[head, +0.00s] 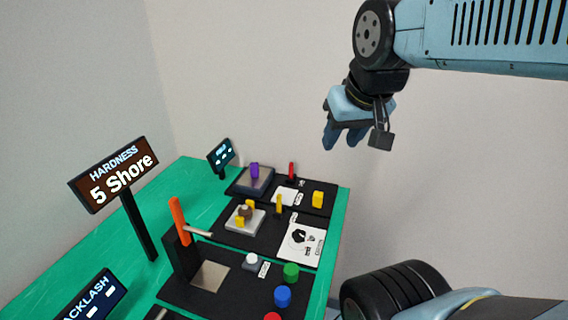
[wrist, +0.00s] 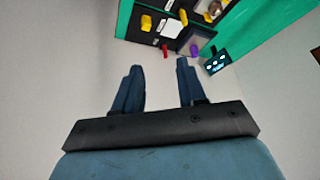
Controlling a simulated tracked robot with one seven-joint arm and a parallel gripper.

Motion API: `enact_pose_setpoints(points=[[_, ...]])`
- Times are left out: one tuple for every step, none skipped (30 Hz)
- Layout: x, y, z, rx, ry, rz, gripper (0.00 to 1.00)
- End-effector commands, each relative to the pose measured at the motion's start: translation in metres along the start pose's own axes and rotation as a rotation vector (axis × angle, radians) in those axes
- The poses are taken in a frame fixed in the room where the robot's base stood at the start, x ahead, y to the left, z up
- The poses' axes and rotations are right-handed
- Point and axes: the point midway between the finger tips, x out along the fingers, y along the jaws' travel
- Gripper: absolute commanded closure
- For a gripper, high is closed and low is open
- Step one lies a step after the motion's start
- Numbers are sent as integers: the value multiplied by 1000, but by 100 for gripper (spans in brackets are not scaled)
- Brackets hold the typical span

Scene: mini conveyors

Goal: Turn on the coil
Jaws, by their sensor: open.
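No part is clearly labelled as the coil in either view; the small labels are too small to read. The back station on the green table has a purple piece (head: 255,170) on a grey square plate (head: 258,184), a red upright piece (head: 291,171) and a yellow block (head: 318,199). The middle station has a black knob (head: 299,236) on a white plate (head: 314,246) and a yellow upright piece (head: 279,204). My gripper (head: 345,136) is open and empty, in the air behind and right of the table. It also shows in the wrist view (wrist: 158,68).
The front station has an orange upright handle (head: 180,222) and green (head: 291,272), blue (head: 283,296) and white (head: 251,260) buttons. A hardness sign (head: 115,175) reading 5 Shore stands on a post at left. A small display (head: 220,155) stands at the back. Air around my gripper is clear.

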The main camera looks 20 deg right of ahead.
Motion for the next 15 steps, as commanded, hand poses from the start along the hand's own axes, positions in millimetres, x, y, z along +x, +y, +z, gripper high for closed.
enact_pose_setpoints(points=[[4, 1, -6, 12, -9, -5, 60], [7, 1, -10, 22, -13, -7, 60], [12, 6, -16, 38, -20, -9, 60], [16, 7, -21, 52, -26, -11, 60], [20, 8, -26, 67, -32, -13, 60], [26, 9, -34, 88, -40, -15, 60], [32, 9, -40, 103, -47, -15, 60], [37, 10, -46, 121, -54, -14, 60], [44, 10, -54, 141, -61, -14, 60], [50, 11, -59, 158, -67, -12, 60], [56, 11, -64, 172, -74, -10, 60], [65, 11, -72, 193, -82, -6, 60], [71, 11, -77, 209, -86, -3, 60], [77, 11, -82, 224, -92, 1, 60], [86, 11, -89, 244, -100, 8, 60]])
